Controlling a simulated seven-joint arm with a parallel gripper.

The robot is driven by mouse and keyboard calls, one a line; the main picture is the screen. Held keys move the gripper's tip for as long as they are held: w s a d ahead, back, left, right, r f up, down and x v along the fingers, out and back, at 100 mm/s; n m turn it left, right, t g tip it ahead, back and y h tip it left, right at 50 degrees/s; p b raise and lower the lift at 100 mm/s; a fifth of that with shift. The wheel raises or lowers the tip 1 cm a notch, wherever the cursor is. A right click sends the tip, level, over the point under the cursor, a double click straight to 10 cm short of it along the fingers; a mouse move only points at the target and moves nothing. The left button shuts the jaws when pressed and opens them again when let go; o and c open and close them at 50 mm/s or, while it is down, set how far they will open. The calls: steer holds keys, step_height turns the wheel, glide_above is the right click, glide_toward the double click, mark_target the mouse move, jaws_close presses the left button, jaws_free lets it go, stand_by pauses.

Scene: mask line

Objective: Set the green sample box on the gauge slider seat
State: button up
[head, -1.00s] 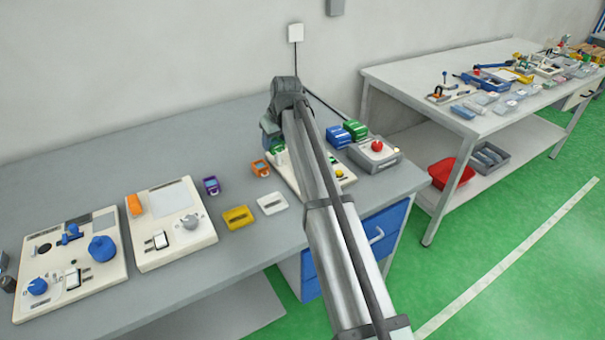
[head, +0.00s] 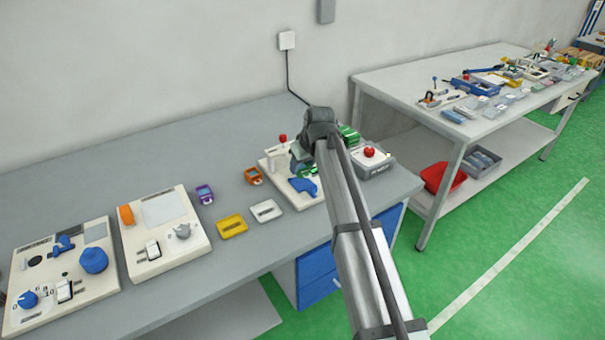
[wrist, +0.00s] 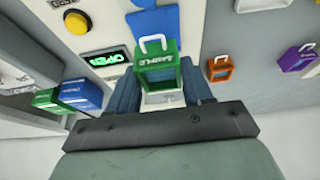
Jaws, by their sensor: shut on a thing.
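The green sample box (wrist: 157,66), with a white handle and a "SAMPLE" label, is between the blue-grey fingers of my gripper (wrist: 160,85) in the wrist view. My gripper is shut on it. The box is over the cream gauge panel (wrist: 195,20), close to a blue part (wrist: 152,22) of it. A pale surface shows below the box between the fingers; I cannot tell whether it is the slider seat or whether the box touches it. In the head view my arm hides most of the grip; the panel (head: 273,161) shows a blue lever (head: 304,187).
The panel has a lit green "OPEN" display (wrist: 105,59) and a yellow button (wrist: 77,22). Another green box (wrist: 45,99) and a blue box (wrist: 81,95) stand to one side. An orange box (head: 253,176), purple box (head: 204,194), yellow tray (head: 232,225) and white tray (head: 266,211) lie left of the panel.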

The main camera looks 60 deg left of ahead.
mark_target(303, 173)
steer(key=shift+f, duration=1.75)
steer(key=shift+f, duration=0.1)
steer(key=o, duration=1)
steer(key=shift+o, duration=0.2)
steer(key=v, duration=1.2)
